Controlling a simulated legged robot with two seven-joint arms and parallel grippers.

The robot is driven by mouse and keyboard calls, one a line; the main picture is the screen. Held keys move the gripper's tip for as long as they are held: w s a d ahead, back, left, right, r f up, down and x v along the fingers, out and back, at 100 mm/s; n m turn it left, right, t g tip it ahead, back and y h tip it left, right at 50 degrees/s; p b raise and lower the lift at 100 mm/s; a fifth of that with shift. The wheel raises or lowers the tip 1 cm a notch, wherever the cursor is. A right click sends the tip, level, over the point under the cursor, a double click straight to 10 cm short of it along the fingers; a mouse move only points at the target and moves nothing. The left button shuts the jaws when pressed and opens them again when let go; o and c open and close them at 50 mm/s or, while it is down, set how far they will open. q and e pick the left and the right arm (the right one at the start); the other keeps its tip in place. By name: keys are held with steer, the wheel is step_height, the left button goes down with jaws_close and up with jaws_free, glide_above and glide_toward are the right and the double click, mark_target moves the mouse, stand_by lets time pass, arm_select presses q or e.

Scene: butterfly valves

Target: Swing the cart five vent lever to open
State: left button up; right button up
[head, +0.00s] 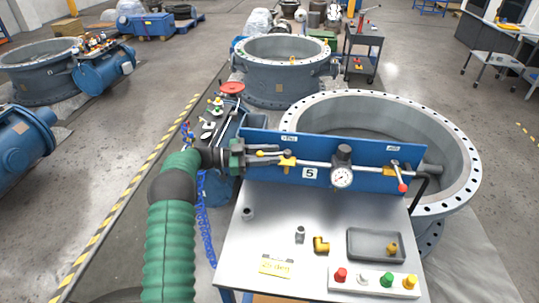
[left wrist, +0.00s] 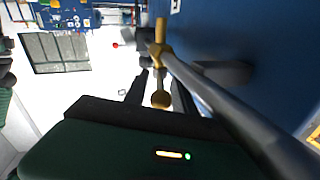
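The cart (head: 235,225) has a blue back panel (head: 365,152) marked 5, with a grey pipe along it. A red-knobbed lever (head: 402,187) hangs at the pipe's right end. Two small panel labels are too small to read surely. My left gripper (head: 268,153) is open, its fingers either side of the yellow knob, with gaps showing. My right gripper is not in view.
A round gauge (head: 342,177) sits mid-pipe. The cart top holds a grey tray (head: 375,245), a brass elbow (head: 321,245), small fittings and a strip of coloured buttons (head: 375,281). A large flanged ring (head: 462,165) stands behind; a blue tool-covered unit (head: 216,187) stands left.

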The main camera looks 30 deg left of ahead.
arm_select(q)
steer(key=b+v, duration=0.2)
steer(key=v, duration=1.5)
steer(key=shift+f, duration=0.15)
